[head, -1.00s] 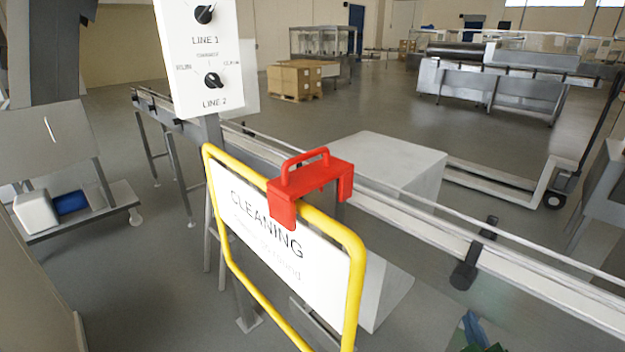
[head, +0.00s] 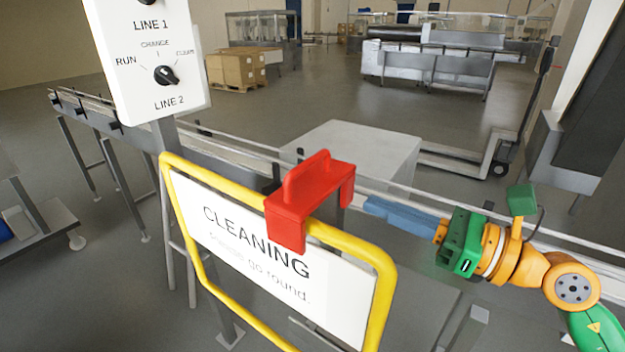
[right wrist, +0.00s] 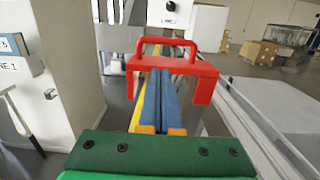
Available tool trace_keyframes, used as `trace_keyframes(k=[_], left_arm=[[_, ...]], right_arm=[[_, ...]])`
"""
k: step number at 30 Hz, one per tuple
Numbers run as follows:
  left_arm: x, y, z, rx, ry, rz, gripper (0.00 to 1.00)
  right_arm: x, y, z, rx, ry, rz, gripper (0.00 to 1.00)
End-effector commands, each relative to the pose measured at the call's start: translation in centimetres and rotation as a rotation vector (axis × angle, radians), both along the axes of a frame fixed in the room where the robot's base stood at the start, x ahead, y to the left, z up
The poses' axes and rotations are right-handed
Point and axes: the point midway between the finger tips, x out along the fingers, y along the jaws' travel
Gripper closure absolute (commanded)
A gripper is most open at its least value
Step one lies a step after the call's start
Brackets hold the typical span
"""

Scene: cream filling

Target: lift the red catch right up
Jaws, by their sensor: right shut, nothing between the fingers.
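The red catch (head: 307,196) sits over the top rail of the yellow-framed "CLEANING" sign (head: 258,249), with its handle on top. It also shows in the right wrist view (right wrist: 204,84), straight ahead of the fingers. My right gripper (head: 368,205) comes in from the right in the head view, its blue fingers pointing at the catch. The fingers (right wrist: 163,78) are closed together and empty. In the right wrist view their tips lie under the catch's top plate, between its two side flaps. I cannot tell whether they touch it. My left gripper is not in view.
A conveyor rail (head: 392,196) runs behind the sign, with a pale box (head: 355,150) beyond it. A control panel (head: 152,62) with black knobs stands to the left of the catch. A pallet jack (head: 497,150) and cardboard boxes (head: 236,68) are farther back.

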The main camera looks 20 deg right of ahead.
Motion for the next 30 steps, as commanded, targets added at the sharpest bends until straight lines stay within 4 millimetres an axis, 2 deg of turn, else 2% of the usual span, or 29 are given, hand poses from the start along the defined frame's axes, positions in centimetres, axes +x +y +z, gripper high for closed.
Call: trace_keyframes(k=[5,14,21,30], left_arm=[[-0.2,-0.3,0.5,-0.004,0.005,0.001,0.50],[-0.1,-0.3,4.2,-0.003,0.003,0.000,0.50],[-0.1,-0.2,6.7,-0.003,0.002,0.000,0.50],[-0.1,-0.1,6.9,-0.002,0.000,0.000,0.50]], right_arm=[[0.5,0.5,0.3,0.002,0.002,0.003,1.00],[4.6,3.5,1.3,0.007,-0.002,0.000,1.00],[7.2,5.4,1.3,0.012,-0.002,-0.003,1.00],[7.9,6.2,0.5,0.005,0.001,0.001,1.00]])
